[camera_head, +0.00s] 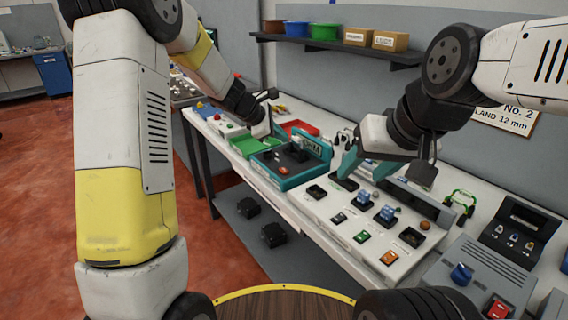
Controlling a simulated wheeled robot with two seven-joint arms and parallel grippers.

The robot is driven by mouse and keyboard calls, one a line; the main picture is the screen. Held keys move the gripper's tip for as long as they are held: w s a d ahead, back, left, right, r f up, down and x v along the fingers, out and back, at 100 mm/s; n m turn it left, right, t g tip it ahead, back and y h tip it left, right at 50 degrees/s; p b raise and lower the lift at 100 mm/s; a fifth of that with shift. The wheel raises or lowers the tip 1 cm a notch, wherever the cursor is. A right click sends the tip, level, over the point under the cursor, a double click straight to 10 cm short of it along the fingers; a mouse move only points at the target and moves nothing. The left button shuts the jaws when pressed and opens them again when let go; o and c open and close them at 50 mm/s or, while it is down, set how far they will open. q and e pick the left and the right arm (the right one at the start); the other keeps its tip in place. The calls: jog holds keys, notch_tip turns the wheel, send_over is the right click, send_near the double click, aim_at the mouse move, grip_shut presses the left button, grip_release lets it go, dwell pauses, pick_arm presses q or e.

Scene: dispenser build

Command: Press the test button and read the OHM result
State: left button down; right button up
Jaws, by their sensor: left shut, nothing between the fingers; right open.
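The teal-framed test unit (314,168) sits on the white bench, with a dark top and a small raised display (312,147) at its back. Lettering shows on the display but is too small to read surely. A red-orange button (283,170) is at the unit's front; I take it to be the test button. My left gripper (262,129) is shut and empty, above the green area behind and left of the unit, apart from the button. My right gripper (363,163) is open, right of the unit over the bench; its fingertips are partly hard to separate from teal parts there.
A green tray (246,147) and a red tray (300,127) lie near the unit. Bench modules with coloured buttons (388,257) and a grey console (482,275) stand to the right. A shelf with bins (325,32) hangs behind. Red floor is clear at left.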

aim_at(282, 170)
pick_arm(q)
jog(key=shift+f, duration=4.4)
jog(key=shift+f, duration=0.45)
jog(key=shift+f, duration=0.4)
jog(key=shift+r, duration=0.85)
jog(key=shift+r, duration=2.55)
